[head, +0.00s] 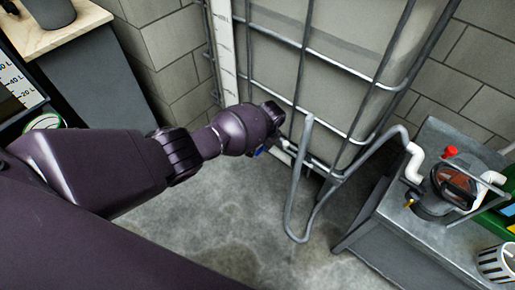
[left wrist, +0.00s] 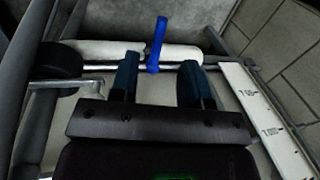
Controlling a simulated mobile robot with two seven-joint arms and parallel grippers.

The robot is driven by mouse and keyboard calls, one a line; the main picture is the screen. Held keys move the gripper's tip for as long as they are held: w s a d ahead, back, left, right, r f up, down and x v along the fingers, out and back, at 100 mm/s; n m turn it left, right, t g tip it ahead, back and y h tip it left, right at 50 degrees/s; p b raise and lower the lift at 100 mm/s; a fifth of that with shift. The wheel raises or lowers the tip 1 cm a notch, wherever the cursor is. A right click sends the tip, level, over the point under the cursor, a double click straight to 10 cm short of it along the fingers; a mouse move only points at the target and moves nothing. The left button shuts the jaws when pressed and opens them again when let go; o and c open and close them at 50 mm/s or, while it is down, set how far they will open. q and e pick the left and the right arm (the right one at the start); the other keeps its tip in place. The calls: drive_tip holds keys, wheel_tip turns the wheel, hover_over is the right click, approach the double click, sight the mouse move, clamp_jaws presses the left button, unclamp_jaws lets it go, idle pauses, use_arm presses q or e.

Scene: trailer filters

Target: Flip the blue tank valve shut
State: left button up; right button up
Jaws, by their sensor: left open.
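The blue valve handle (left wrist: 157,42) stands upright in the left wrist view, on a white pipe (left wrist: 185,52) at the tank. In the head view only a small blue bit (head: 260,151) shows below my left wrist. My left gripper (left wrist: 160,68) is open, with its two dark fingers on either side of the handle's lower end. I cannot tell whether a finger touches the handle. In the head view my left arm reaches the tank's (head: 315,65) lower front, and its fingers are hidden behind the wrist. My right gripper is not in view.
A metal cage (head: 345,62) surrounds the tank. A grey hose (head: 292,200) loops right of my wrist to a metal bench (head: 385,225) with a pump (head: 455,183) and a red knob (head: 450,152). A counter (head: 60,35) stands at upper left. The concrete floor (head: 220,220) below is clear.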

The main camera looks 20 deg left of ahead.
use_arm(q)
drive_tip(key=shift+s+d+r+p, duration=0.1)
drive_tip(key=shift+d+r+p, duration=0.15)
drive_tip(key=shift+r, duration=0.55)
drive_tip(key=shift+s+d+r+p, duration=0.1)
drive_tip(key=shift+r+p, duration=0.1)
drive_tip(key=shift+r, duration=0.6)
